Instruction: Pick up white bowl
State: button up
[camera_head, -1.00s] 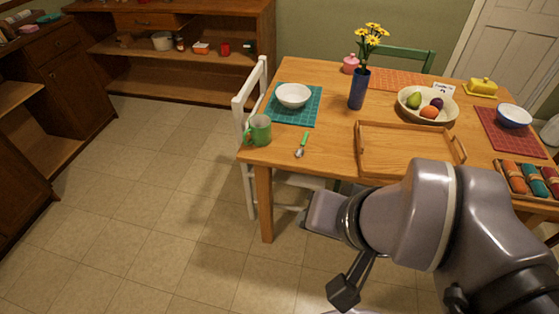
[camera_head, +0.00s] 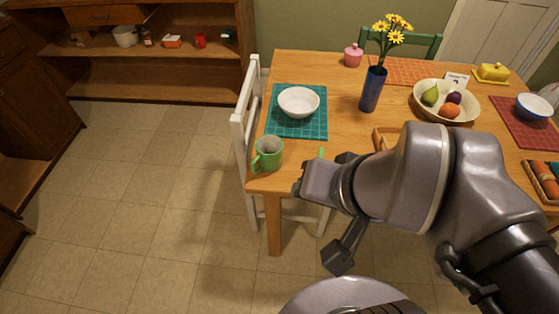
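The white bowl (camera_head: 299,102) stands upright and looks empty on a teal checked placemat (camera_head: 313,128) near the left end of the wooden table. My gripper (camera_head: 338,215) is at the end of my grey arm, in front of and lower right in the picture from the bowl, apart from it.
A green mug (camera_head: 268,155) stands at the table's near left corner, close to the bowl. A blue vase with yellow flowers (camera_head: 371,92) stands right of the bowl. A white chair (camera_head: 244,125) is against the left edge.

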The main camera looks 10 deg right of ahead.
aim_at(297, 102)
jog(key=i+j+u, duration=0.25)
jog(key=i, duration=0.2)
jog(key=i+j+u, duration=0.2)
jog(key=i, duration=0.3)
jog(key=j, duration=0.1)
